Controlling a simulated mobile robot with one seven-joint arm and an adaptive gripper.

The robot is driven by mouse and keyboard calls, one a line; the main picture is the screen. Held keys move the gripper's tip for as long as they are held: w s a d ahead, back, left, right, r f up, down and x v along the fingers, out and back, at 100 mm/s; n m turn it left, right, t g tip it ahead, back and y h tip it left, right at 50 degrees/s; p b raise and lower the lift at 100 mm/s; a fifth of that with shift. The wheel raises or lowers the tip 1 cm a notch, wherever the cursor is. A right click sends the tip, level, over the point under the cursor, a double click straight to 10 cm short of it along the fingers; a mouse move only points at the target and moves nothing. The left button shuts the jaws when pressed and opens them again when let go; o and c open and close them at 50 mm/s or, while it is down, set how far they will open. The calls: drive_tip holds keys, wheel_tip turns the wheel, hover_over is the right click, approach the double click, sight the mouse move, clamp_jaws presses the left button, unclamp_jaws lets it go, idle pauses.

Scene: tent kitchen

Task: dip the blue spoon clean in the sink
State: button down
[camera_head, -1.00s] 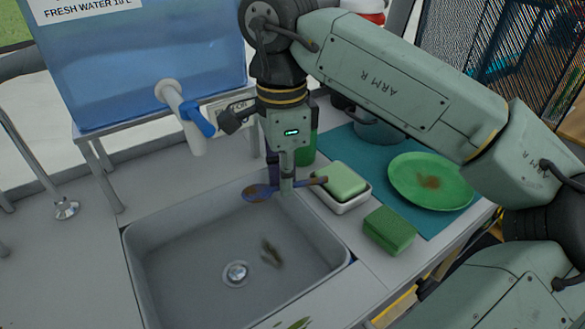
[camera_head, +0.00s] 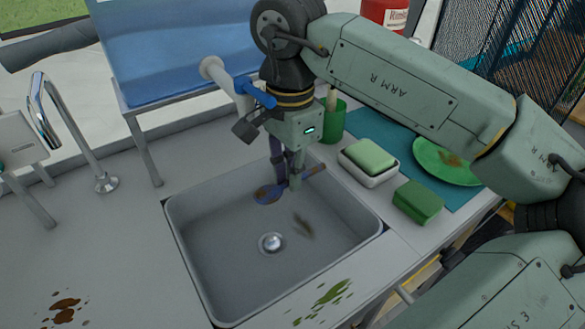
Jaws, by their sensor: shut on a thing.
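The blue spoon (camera_head: 270,196) has a brown-stained bowl and a brownish handle end. My gripper (camera_head: 287,183) is shut on the spoon near its middle and holds it over the back part of the sink (camera_head: 225,280). The spoon's bowl points left and its handle points right. The sink is a grey basin with a round drain (camera_head: 271,243) and a dark brown-green smear on its floor. I see no clear water surface in it. How far the spoon is above the basin floor is hard to tell.
A soap-like green block in a white dish (camera_head: 372,178), a green sponge (camera_head: 418,202) and a stained green plate (camera_head: 447,163) are right of the sink. A green cup (camera_head: 333,120) stands behind. Stains mark the counter.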

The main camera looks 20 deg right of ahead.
drive_tip(key=shift+f+b, duration=3.55)
drive_tip(key=shift+f, duration=2.3)
drive_tip(key=shift+r, duration=0.1)
drive_tip(key=shift+r+p, duration=3.6)
drive_tip(key=shift+r, duration=1.9)
